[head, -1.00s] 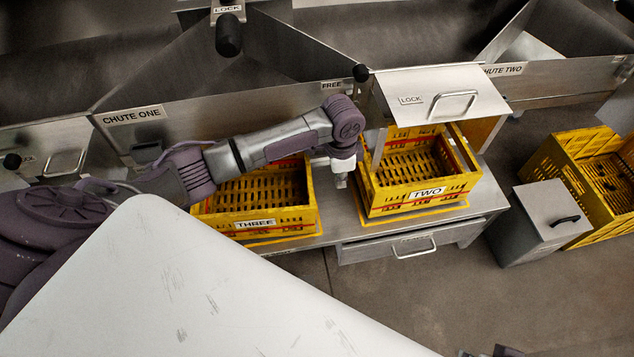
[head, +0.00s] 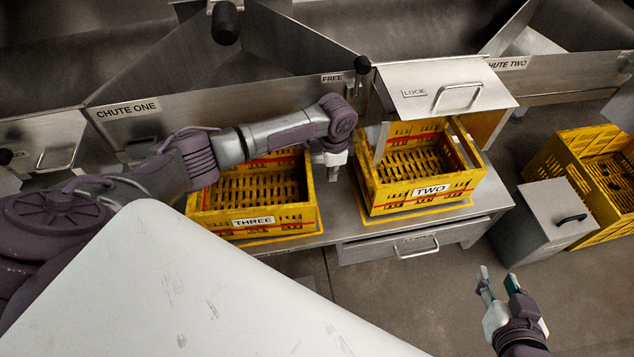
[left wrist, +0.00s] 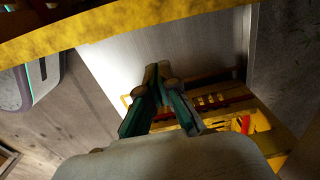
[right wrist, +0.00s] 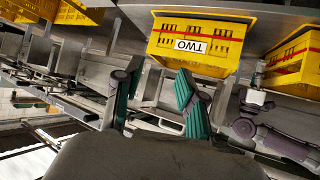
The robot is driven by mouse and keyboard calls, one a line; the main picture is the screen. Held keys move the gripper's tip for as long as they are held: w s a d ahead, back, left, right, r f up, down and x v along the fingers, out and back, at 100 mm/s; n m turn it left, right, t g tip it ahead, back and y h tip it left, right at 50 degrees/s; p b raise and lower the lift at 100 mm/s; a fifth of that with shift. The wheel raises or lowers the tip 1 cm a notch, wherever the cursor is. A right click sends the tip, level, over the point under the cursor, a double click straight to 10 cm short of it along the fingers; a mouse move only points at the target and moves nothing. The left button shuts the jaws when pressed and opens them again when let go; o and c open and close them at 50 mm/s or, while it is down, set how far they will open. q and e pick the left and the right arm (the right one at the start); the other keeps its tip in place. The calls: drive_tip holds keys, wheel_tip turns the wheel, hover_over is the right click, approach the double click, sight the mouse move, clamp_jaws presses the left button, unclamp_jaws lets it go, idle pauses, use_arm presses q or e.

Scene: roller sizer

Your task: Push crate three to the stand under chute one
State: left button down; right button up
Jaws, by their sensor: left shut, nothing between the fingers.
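Crate three (head: 295,214) is a yellow slatted crate with a THREE label. It stands on the metal bench, below the panel of chute one (head: 160,112) and left of crate two (head: 385,203). My left gripper (head: 333,168) is shut and empty, pointing down at the gap between the two crates, by crate three's right side. I cannot tell if it touches the crate. My left forearm hides crate three's back left part. In the left wrist view the shut fingers (left wrist: 158,80) show near yellow crate parts. My right gripper (head: 500,288) is open and empty over the floor.
A lidded grey bin (head: 545,225) and another yellow crate (head: 605,195) stand at the right. A metal flap marked LOCK (head: 425,85) hangs above crate two. A drawer (head: 370,250) is under the bench. Floor in front is clear.

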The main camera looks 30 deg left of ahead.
use_arm(q)
wheel_tip(320, 180, down, 2)
drive_tip(key=shift+f+b, duration=0.15)
drive_tip(key=shift+b, duration=0.2)
drive_tip(key=shift+s+a+f, duration=0.15)
drive_tip(key=shift+s+a, duration=0.8)
drive_tip(key=shift+a, duration=0.25)
drive_tip(key=shift+s+a, duration=0.3)
drive_tip(key=shift+a, duration=0.05)
use_arm(e)
drive_tip(key=w+a+r+t+y, duration=0.1)
drive_tip(key=w+r+t, duration=0.2)
drive_tip(key=r, duration=0.3)
drive_tip(key=shift+w+a+t, duration=0.2)
drive_tip(key=shift+a+t, duration=0.2)
drive_tip(key=shift+t, duration=0.2)
drive_tip(key=shift+f, duration=0.1)
